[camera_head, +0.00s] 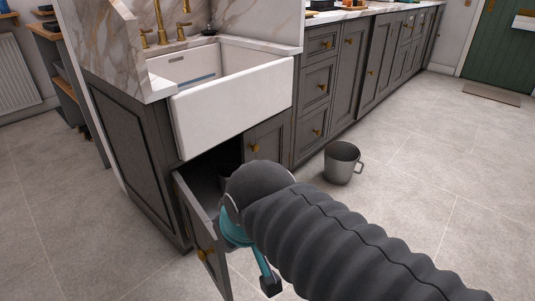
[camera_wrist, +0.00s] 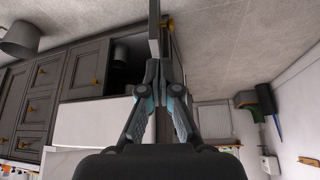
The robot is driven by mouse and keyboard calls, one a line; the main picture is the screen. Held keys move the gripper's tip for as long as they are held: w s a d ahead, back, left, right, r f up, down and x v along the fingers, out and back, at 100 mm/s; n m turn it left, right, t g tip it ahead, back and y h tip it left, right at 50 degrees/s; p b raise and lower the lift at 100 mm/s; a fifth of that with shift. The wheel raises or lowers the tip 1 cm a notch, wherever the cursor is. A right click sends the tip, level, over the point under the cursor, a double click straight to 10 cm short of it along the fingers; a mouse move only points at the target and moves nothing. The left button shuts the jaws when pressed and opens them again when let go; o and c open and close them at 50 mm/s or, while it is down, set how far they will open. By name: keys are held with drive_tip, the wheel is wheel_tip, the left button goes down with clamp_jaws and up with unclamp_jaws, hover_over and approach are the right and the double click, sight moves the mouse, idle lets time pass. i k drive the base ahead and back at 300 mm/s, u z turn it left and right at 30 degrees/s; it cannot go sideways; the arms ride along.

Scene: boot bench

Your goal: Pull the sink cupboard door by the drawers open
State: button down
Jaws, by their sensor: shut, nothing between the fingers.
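The sink cupboard door by the drawers (camera_head: 268,143) is dark grey with a brass knob (camera_head: 254,147). It looks closed, below the white sink's right part; it also shows in the wrist view (camera_wrist: 82,68). The other sink door (camera_head: 202,232), at left, stands swung open with its knob (camera_head: 205,253) on the outer face. In the wrist view this open door (camera_wrist: 154,30) is nearly edge-on. My gripper (camera_wrist: 155,72) is shut and empty, its tips close to the open door; I cannot tell if they touch. In the head view my arm partly hides the gripper.
The white sink (camera_head: 235,105) sits above the cupboard. A dark pot (camera_wrist: 120,52) stands inside the opening. A grey bucket (camera_head: 342,162) stands on the floor before the drawers (camera_head: 317,90). The tiled floor (camera_head: 430,170) at right is clear.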

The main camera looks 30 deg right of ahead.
sight(270, 139)
drive_tip(key=z, duration=0.05)
drive_tip(key=k, duration=0.5)
drive_tip(key=z, duration=0.6)
drive_tip(key=i, duration=0.75)
drive_tip(key=z, duration=0.05)
